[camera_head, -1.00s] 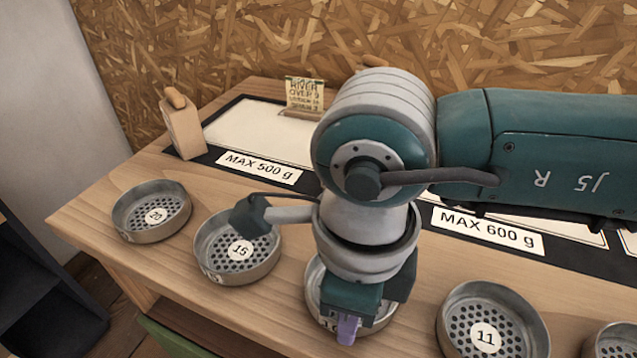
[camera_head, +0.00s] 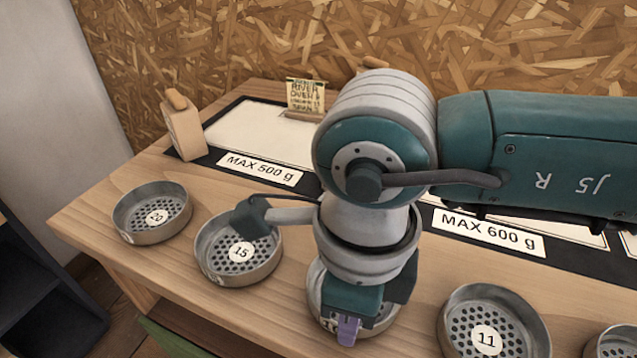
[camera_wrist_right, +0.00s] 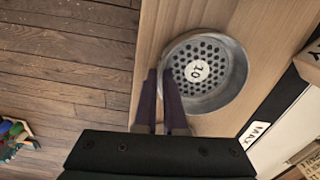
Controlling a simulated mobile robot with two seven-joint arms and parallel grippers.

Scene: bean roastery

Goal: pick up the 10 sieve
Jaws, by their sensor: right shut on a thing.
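The 10 sieve (camera_wrist_right: 214,64) is a round metal pan with a perforated floor and a white label reading 10. In the head view the sieve (camera_head: 381,322) sits on the wooden table, mostly hidden under my right wrist. My right gripper (camera_wrist_right: 165,80) has its purple fingers at the sieve's near rim, one outside and one inside the wall, shut on it. In the head view the right gripper (camera_head: 347,330) points down at the sieve's front edge. The sieve appears to be resting on the table. My left gripper is not in view.
The 15 sieve (camera_head: 270,268) and 20 sieve (camera_head: 128,226) stand to the left, and the 11 sieve (camera_head: 512,304) to the right. Another sieve (camera_head: 600,345) is cut off at the lower right. Behind are the mats marked MAX 500 g (camera_head: 235,132) and MAX 600 g (camera_head: 433,202).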

